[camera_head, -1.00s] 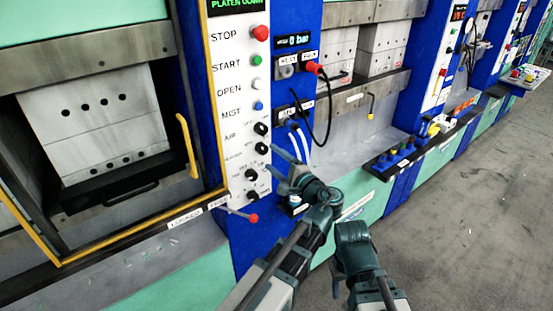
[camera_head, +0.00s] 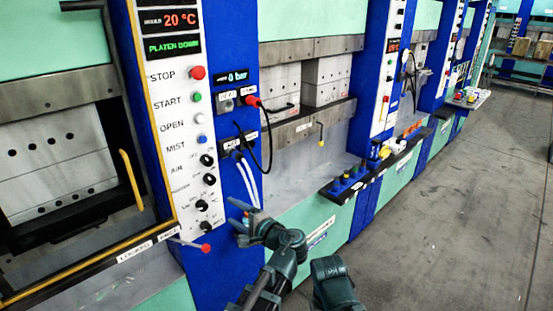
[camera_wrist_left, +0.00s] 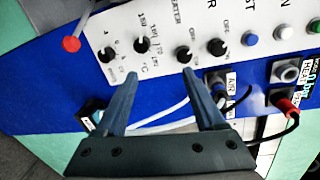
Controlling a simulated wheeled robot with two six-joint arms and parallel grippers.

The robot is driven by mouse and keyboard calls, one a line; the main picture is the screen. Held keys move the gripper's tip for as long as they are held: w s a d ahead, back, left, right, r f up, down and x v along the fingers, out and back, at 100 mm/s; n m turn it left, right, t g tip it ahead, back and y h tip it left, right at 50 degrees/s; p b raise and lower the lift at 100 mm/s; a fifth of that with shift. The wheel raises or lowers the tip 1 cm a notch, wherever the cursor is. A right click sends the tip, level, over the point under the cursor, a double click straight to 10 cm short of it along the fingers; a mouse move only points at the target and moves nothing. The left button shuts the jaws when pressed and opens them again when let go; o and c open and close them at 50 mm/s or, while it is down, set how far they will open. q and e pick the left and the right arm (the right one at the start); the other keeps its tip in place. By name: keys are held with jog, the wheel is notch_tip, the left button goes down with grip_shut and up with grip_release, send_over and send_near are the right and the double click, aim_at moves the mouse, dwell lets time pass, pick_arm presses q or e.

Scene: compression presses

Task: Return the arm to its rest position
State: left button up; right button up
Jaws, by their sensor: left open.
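My left gripper (camera_head: 234,213) is in front of the blue press column, just right of the lower knobs on the white control panel (camera_head: 180,130). Its two fingers are apart and nothing is between them. In the left wrist view the open fingers (camera_wrist_left: 160,74) point toward the panel, with several black knobs and white hoses beyond them. Whether the fingers touch the hoses is not clear. A dark arm part of mine (camera_head: 334,283) shows at the bottom, with no right gripper fingers visible.
A red-tipped lever (camera_head: 206,249) sticks out below the panel. A red plug (camera_head: 252,102) with a black cable and white hoses (camera_head: 248,180) are on the blue column. A black shelf (camera_head: 365,174) with coloured knobs juts out to the right. Grey floor (camera_head: 450,210) lies open at right.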

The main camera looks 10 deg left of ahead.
pick_arm(q)
jog(key=s+f+n+g+h, duration=0.4)
jog(key=s+f+h, duration=0.1)
jog(key=f, duration=0.4)
jog(key=s+f+n+g+h, duration=0.3)
jog(key=s+f+g+h, duration=0.15)
jog(key=f, duration=0.35)
jog(key=s+d+f+m+h, duration=0.1)
jog(key=s+d, duration=0.3)
jog(key=d, duration=0.4)
jog(key=s+d+f+g+h, duration=0.1)
jog(key=s+d+h, duration=0.1)
jog(key=s+d, duration=0.3)
jog(key=d, duration=0.3)
jog(key=shift+s+m, duration=0.2)
jog(key=shift+m, duration=0.2)
